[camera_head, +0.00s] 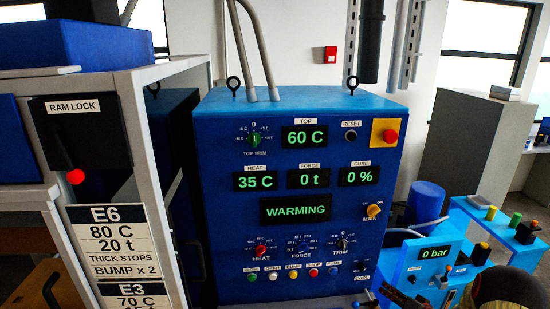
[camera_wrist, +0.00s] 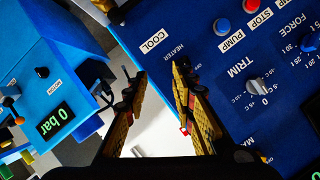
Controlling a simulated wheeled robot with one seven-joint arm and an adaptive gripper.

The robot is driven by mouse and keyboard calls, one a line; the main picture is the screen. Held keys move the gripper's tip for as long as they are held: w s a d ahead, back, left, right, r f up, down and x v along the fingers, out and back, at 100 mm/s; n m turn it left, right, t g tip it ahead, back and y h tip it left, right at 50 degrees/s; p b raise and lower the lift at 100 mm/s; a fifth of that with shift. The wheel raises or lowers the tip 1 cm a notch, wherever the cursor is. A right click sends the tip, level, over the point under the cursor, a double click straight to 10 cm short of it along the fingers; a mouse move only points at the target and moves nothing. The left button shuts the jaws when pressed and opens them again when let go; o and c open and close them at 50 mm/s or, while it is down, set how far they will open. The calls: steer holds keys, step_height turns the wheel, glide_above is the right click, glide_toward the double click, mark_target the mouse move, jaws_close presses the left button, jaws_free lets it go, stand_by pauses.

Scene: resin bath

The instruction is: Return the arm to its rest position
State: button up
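My gripper (camera_wrist: 157,72) shows in the wrist view with its two yellow-and-black fingers apart and nothing between them. Its fingertips are near the COOL/HEATER labels at the lower edge of the blue control panel (camera_wrist: 225,75). I cannot tell whether either finger touches the panel. In the head view, part of my arm fills the lower right corner, and the fingers are only partly seen at the bottom edge. The control panel (camera_head: 220,200) there reads TOP 60 C, HEAT 35 C, FORCE 0 t, CURE 0 % and WARMING.
A grey rack (camera_head: 150,75) with a RAM LOCK lever (camera_head: 75,176) and E6 sign (camera_head: 112,240) stands left. A light-blue unit (camera_head: 408,262) reading 0 bar stands right, close to my arm; it also shows in the wrist view (camera_wrist: 85,75). A grey cabinet (camera_head: 480,145) stands behind.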

steer(key=s+d+f+g+h, duration=0.3)
steer(key=s+d+f, duration=0.15)
steer(key=f, duration=0.25)
steer(key=s+d+r+g+h, duration=0.25)
steer(key=s+g, duration=0.25)
steer(key=s, duration=0.5)
steer(key=s+a+r+g+b, duration=0.3)
steer(key=s+a+r, duration=0.6)
steer(key=s+r, duration=0.1)
steer(key=s+a+r+n+t+b, duration=0.1)
steer(key=s+a+r+b, duration=0.1)
steer(key=s+a+r, duration=0.3)
steer(key=s+a+r+n+t+y+b, duration=0.1)
steer(key=s+a+r, duration=0.4)
steer(key=a, duration=0.8)
steer(key=s+a+r+n+t+y+b, duration=0.1)
steer(key=s+a+r+n+b, duration=0.1)
steer(key=s+a+r+b, duration=0.3)
steer(key=a+r, duration=0.1)
steer(key=a, duration=0.3)
steer(key=shift+s+r+n, duration=0.25)
steer(key=shift+r+n, duration=0.05)
steer(key=shift+n, duration=0.1)
